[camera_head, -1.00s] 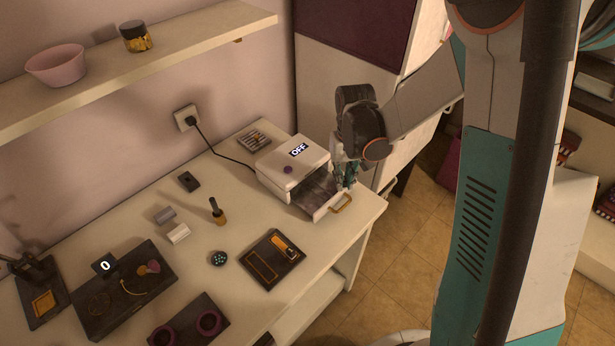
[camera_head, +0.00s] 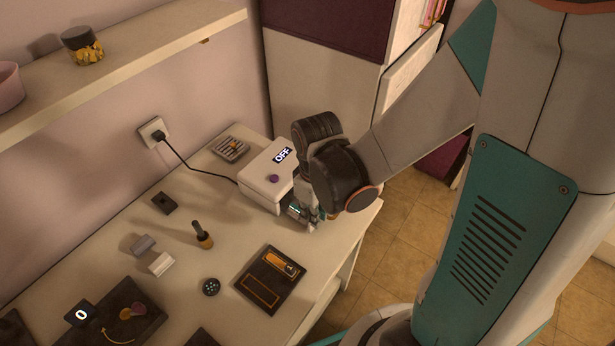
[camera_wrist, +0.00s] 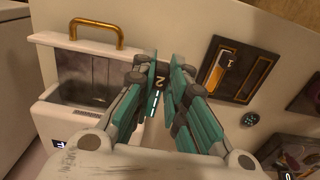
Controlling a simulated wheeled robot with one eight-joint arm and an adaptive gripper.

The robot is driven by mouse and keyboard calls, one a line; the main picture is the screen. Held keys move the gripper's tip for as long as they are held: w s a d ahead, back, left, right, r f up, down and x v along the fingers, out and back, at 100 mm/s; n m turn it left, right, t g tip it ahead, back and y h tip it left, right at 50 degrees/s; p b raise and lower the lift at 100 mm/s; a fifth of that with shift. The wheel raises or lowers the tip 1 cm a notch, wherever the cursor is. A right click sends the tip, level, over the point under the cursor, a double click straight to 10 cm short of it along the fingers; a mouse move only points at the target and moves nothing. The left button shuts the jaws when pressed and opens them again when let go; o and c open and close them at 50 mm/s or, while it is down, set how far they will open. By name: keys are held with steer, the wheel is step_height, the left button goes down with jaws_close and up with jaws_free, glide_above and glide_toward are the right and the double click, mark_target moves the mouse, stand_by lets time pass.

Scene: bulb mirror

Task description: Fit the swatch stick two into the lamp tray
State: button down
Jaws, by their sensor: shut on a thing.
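The white lamp box (camera_head: 262,172) stands at the table's right end with "OFF" on its display. Its tray (camera_wrist: 85,92) is pulled out in the wrist view, with a brass handle (camera_wrist: 95,30) on its front; no stick shows in its visible part. My gripper (camera_head: 307,217) is beside the lamp box, and my arm hides most of the tray in the head view. In the wrist view my gripper (camera_wrist: 163,68) is shut on swatch stick two (camera_wrist: 159,80), whose "2" label shows between the fingertips. The stick is to the right of the tray; its lower part is hidden.
A dark holder (camera_head: 254,301) lies on the table with orange stick one (camera_head: 280,264) in one slot and a bare slot beside it. A cord runs to the wall socket.

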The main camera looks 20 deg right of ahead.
steer(key=w+d+f, duration=0.1)
steer(key=w, duration=0.1)
steer(key=w+d+f+b, duration=0.1)
steer(key=w, duration=0.1)
steer(key=w+d+f+b, duration=0.1)
steer(key=w+f, duration=0.1)
steer(key=shift+w+d, duration=0.15)
steer(key=shift+w, duration=0.2)
steer(key=w+f, duration=0.1)
steer(key=w+d+f+b, duration=0.1)
steer(key=w, duration=0.1)
steer(key=shift+w+d+f+b, duration=0.25)
steer(key=shift+d+f+b, duration=0.1)
steer(key=shift+f+b, duration=0.05)
steer(key=shift+r, duration=0.1)
steer(key=shift+f+b, duration=0.35)
steer(key=shift+f, duration=0.05)
steer(key=shift+f, duration=0.25)
steer(key=c, duration=1.6)
jaws_free()
steer(key=shift+r, duration=0.15)
